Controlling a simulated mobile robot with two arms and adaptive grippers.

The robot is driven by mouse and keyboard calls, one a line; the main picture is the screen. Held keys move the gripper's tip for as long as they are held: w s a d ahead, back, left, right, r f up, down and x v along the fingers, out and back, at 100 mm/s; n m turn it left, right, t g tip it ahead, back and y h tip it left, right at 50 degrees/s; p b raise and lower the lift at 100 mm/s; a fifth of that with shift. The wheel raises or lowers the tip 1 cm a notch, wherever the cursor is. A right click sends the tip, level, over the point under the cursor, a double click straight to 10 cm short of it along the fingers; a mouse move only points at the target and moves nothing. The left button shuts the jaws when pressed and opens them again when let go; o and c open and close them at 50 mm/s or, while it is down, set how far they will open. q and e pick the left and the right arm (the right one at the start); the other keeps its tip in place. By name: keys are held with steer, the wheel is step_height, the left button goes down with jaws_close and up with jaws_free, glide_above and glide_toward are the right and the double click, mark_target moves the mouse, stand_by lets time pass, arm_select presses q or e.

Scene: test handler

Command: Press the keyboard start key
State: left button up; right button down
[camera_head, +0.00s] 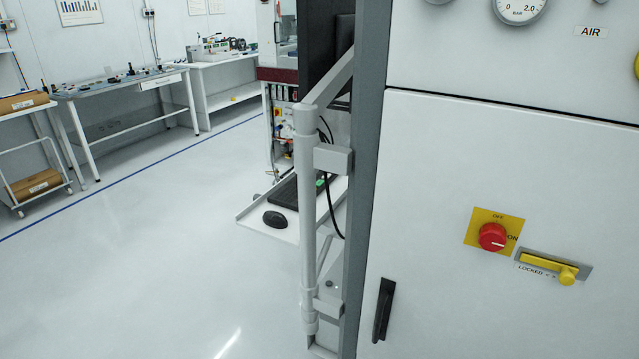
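A black keyboard (286,194) lies on a light grey tray (252,216) that juts out beyond the cabinet's edge. A small green key (320,183) shows near its right end; I cannot read any label on it. A grey vertical post and bracket hide part of the keyboard's right side. A black mouse (275,220) sits on the tray in front of the keyboard. Neither of my grippers is in view.
A large white cabinet (450,200) fills the right side, with a red rotary switch (492,237), a yellow latch (548,266) and a black handle (383,310). A grey post (306,220) stands before the tray. Open floor (150,270) lies left; workbenches (125,84) stand behind.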

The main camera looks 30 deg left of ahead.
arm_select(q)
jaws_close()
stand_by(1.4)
